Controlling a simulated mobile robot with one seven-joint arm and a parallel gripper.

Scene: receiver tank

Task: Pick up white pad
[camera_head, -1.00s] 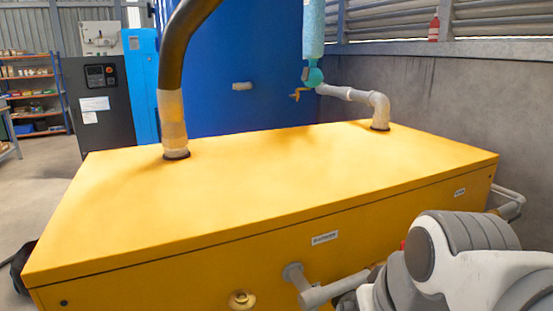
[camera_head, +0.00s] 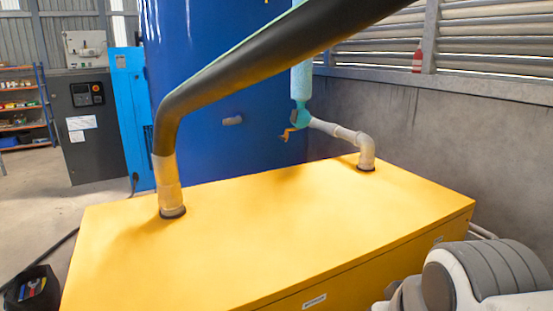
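I cannot make out a white pad in the head view. The top of the yellow cabinet (camera_head: 270,235) is bare except for the two pipes that enter it. My arm shows at the lower right, but my gripper is out of view.
A thick black hose (camera_head: 270,65) rises from the cabinet's left part and crosses to the upper right. A grey pipe (camera_head: 345,133) enters its back right. The blue tank (camera_head: 215,110) stands behind. A black bag (camera_head: 32,290) with tools lies on the floor at left. A concrete wall (camera_head: 440,140) bounds the right.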

